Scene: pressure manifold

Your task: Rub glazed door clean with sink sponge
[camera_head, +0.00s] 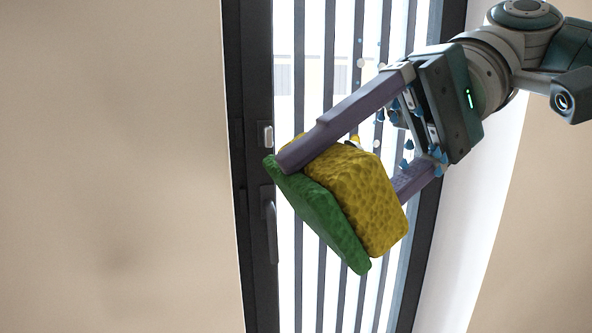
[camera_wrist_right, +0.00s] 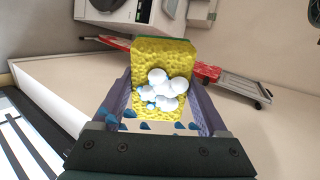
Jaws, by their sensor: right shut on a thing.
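The sponge (camera_head: 365,195) has a yellow body and a green scouring side (camera_head: 320,215). My right gripper (camera_head: 350,165) is shut on it and holds it tilted in front of the glazed door (camera_head: 312,120), green side toward the lower left. I cannot tell whether the sponge touches the glass. The right wrist view shows the sponge (camera_wrist_right: 163,60) between the two purple fingers, with white foam blobs (camera_wrist_right: 165,88) on or near its yellow face. Blue and white specks show around the gripper and against the glass. The left gripper is not in view.
The door has a dark frame (camera_head: 258,90), a handle (camera_head: 270,225) and vertical dark bars. Beige walls (camera_head: 110,160) flank it. The right wrist view shows a white appliance (camera_wrist_right: 118,10) and a red-and-grey wheeled item (camera_wrist_right: 235,88) on the far side.

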